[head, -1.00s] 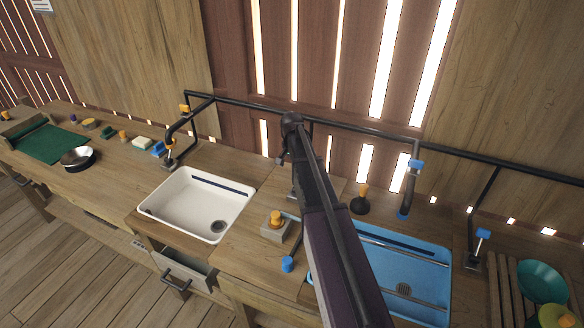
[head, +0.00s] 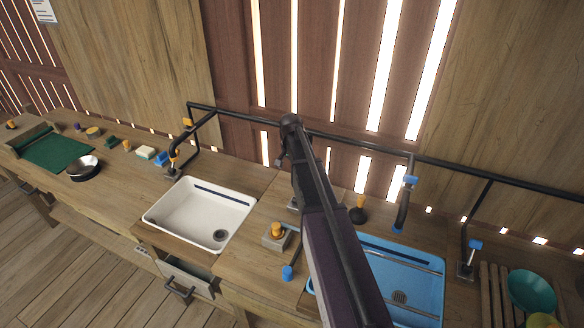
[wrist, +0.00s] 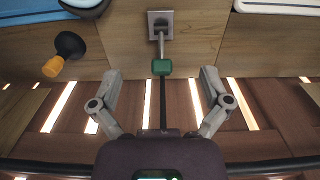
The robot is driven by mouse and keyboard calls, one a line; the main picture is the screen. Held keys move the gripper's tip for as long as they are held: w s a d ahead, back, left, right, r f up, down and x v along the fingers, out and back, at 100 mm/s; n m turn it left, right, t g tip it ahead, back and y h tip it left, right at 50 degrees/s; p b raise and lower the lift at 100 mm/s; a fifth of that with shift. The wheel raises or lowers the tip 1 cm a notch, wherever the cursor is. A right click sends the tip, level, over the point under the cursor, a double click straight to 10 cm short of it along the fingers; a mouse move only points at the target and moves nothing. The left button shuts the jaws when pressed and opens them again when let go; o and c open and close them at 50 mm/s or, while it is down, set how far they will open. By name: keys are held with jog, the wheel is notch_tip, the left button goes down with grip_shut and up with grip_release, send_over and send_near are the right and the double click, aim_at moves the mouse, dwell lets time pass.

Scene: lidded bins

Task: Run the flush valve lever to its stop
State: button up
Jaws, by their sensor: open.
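A lever with a green end block (wrist: 162,67) stands on a square grey plate (wrist: 160,25) in the wrist view; I take it as the flush valve lever. A short grey stem joins block and plate. My gripper (wrist: 160,76) is open and empty, one finger on each side of the green block in the picture. I see no contact, and cannot tell how far the block is from the fingers in depth. In the head view my arm hides the green block and the gripper; only an edge of the grey plate (head: 292,204) shows.
A white sink (head: 160,212) and a blue sink (head: 437,290) flank the spot. A black plunger with an orange handle (head: 358,208) stands close by. A box with an orange knob (head: 277,232) sits in front. A black pipe (head: 440,160) runs along the wall.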

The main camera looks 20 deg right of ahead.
jog(key=s+a+f+n+b, duration=0.5)
jog(key=s+a+f+b, duration=0.4)
jog(key=s, duration=0.5)
jog(key=shift+s+a+f+n, duration=0.3)
jog(key=shift+a+f, duration=0.25)
jog(key=shift+a, duration=0.45)
jog(key=shift+s+a, duration=0.1)
jog(key=shift+s, duration=0.1)
jog(key=c, duration=0.5)
jog(key=s, duration=0.1)
jog(key=s+a+n, duration=0.1)
jog(key=shift+s+a, duration=0.15)
jog(key=shift+s, duration=0.25)
jog(key=c, duration=0.7)
jog(key=s+a, duration=0.1)
jog(key=s+n, duration=0.1)
jog(key=s, duration=0.1)
jog(key=s+a+n, duration=0.1)
jog(key=s, duration=0.1)
jog(key=shift+s+a, duration=0.25)
jog(key=shift+a, duration=0.05)
grip_shut()
jog(key=shift+a, duration=0.15)
